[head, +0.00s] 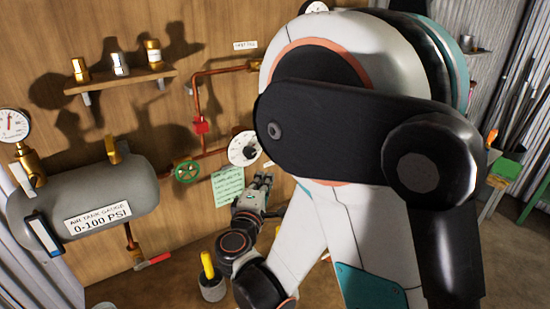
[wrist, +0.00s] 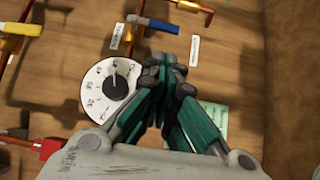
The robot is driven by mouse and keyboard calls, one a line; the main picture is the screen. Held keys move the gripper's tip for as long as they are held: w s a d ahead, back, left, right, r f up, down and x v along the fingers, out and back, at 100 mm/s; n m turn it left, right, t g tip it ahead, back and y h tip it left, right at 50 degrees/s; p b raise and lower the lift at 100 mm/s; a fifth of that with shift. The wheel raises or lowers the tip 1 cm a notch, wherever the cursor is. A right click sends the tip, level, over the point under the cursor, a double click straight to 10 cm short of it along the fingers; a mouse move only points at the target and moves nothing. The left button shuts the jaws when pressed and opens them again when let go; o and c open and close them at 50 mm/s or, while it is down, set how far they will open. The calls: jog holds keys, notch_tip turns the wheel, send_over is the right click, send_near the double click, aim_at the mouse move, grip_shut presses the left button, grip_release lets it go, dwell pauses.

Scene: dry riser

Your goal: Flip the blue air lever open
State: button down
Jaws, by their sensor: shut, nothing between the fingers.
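The blue lever (wrist: 158,24) shows in the wrist view at the top, on a brass valve (wrist: 133,32) on a copper pipe, with a small white label beside it. Its writing is unreadable. In the head view my arm seems to cover that part of the wall. My gripper (wrist: 167,68) is shut and empty; its tips appear below the lever in the wrist view, with a visible gap. I cannot tell their depth from the wall. In the head view my gripper (head: 262,182) is in front of the wall, beside the green note (head: 228,187).
A white dial (head: 244,149) with a black knob is close to my gripper; it also shows in the wrist view (wrist: 96,95). A red valve (head: 200,125), a green handwheel (head: 187,172) and copper pipes stick out nearby. A grey tank (head: 150,192) is at left. A yellow-handled valve (wrist: 18,28) is top left.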

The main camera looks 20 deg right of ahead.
jog(key=shift+w, duration=0.15)
jog(key=x, duration=0.9)
jog(key=shift+w+d+b, duration=0.2)
jog(key=shift+w+b, duration=0.15)
jog(key=shift+b, duration=0.1)
jog(key=shift+w+d+f+b, duration=0.1)
jog(key=shift+d+f+b, duration=0.45)
jog(key=shift+b, duration=0.3)
jog(key=w+d+n+t+b, duration=0.2)
jog(key=d+b, duration=0.5)
jog(key=shift+w+d+r+n+h, duration=0.15)
jog(key=shift+w+d+n+h, duration=0.05)
jog(key=shift+w+n+h, duration=0.1)
dwell(0.8)
jog(key=shift+d+r+n+t, duration=0.25)
jog(key=shift+n+t, duration=0.35)
dwell(1.2)
